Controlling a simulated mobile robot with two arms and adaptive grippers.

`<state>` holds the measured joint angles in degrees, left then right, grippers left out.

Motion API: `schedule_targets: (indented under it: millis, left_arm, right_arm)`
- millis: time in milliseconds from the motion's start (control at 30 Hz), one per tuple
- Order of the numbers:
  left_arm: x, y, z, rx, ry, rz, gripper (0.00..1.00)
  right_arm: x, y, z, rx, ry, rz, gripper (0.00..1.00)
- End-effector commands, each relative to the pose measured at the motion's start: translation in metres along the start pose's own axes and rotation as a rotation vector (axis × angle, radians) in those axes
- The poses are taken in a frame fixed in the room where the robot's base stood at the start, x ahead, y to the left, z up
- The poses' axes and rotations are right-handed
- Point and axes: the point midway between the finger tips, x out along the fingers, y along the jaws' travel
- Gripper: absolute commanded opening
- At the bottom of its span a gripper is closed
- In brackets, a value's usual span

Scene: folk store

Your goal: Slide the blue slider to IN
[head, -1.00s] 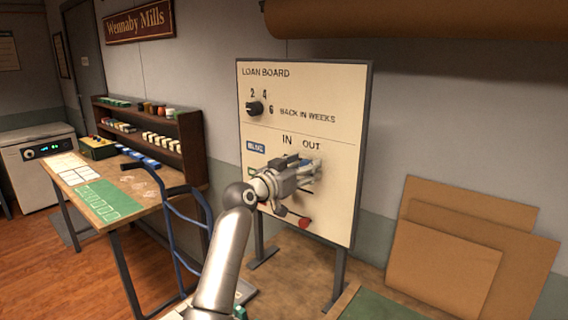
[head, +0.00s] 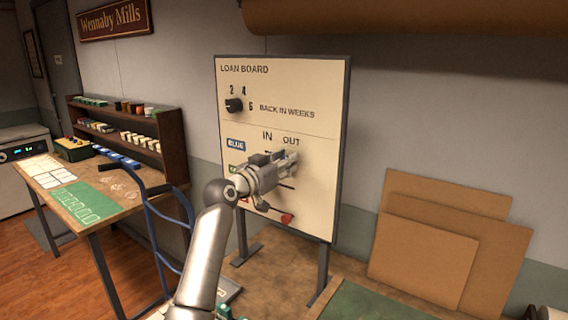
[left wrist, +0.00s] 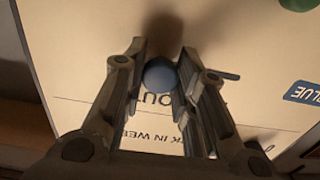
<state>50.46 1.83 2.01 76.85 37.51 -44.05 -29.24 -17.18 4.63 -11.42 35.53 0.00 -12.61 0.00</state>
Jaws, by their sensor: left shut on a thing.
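The loan board (head: 330,100) stands upright, with a BLUE label (head: 236,145) beside its top slider row and IN and OUT marked above. My left gripper (head: 294,160) is at the OUT side of that row and hides the blue slider in the head view. In the left wrist view, the round blue slider knob (left wrist: 160,74) sits between the fingers of my left gripper (left wrist: 161,70), near the upside-down OUT lettering. The fingers are shut on the knob. My right gripper is not in view.
A red knob (head: 287,218) shows on a lower slider row, and a green knob (left wrist: 299,4) shows in the left wrist view. A black dial (head: 234,105) is higher on the board. Cardboard sheets (head: 420,250) lean at right; a blue hand truck (head: 165,225) stands at left.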

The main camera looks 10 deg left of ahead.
Motion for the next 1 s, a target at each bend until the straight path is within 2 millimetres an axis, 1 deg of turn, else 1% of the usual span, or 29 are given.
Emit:
schedule_targets:
  millis: [1000]
  left_arm:
    - [0.0,-0.062,0.002,0.002,-0.001,-0.003,0.17]
  right_arm:
    - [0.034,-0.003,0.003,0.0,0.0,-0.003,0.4]
